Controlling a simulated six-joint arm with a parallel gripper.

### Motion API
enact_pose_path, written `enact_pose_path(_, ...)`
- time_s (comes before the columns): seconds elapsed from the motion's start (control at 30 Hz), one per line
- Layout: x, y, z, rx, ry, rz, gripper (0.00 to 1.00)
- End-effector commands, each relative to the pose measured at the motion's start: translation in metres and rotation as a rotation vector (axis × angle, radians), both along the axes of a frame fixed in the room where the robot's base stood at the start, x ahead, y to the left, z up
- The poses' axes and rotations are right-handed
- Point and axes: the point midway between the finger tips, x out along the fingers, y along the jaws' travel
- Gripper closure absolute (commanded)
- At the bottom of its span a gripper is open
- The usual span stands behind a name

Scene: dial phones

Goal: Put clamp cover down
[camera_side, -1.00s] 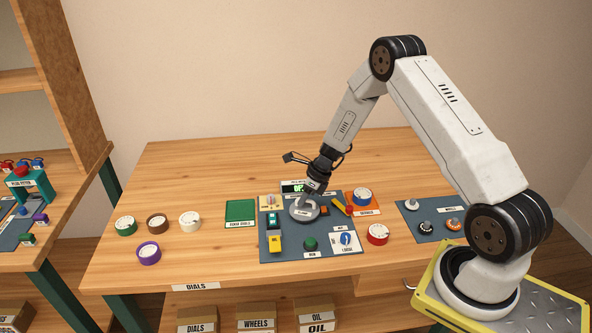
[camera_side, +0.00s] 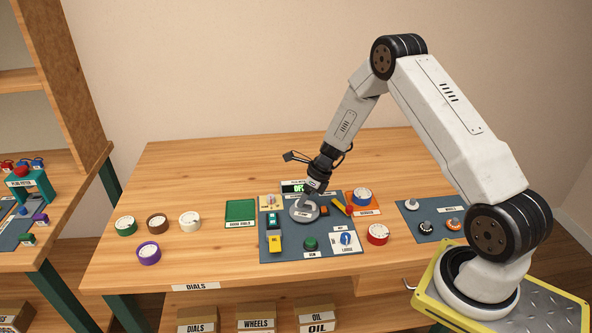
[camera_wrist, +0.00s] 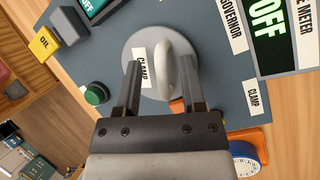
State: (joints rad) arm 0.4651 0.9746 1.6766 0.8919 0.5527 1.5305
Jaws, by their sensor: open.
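The clamp cover (camera_side: 304,209) is a grey disc with a raised loop handle and a "CLAMP" label. It lies on the dark blue-grey mat (camera_side: 283,250) on the wooden table. The wrist view shows the cover (camera_wrist: 135,52) from above, with its pale handle (camera_wrist: 166,68) standing between my fingers. My gripper (camera_wrist: 163,75) is open, with one finger on each side of the handle and gaps showing. In the side view my gripper (camera_side: 312,192) is just above the cover. The underside of the cover is hidden.
A green button (camera_side: 310,243), a yellow oil block (camera_side: 275,243) and an orange tray (camera_side: 357,203) surround the cover. An OFF display (camera_side: 293,187) stands behind it. Several dials, including a purple one (camera_side: 148,253), lie at left. The table's back left is clear.

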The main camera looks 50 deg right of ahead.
Motion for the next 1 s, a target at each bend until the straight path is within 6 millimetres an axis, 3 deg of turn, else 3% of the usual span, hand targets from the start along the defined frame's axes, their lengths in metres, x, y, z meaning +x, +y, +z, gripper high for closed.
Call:
enact_pose_path(0.7,-0.026,-0.029,0.083,-0.001,-0.001,-0.002,0.48)
enact_pose_path(1.0,-0.033,-0.037,0.104,0.001,-0.001,-0.001,0.48)
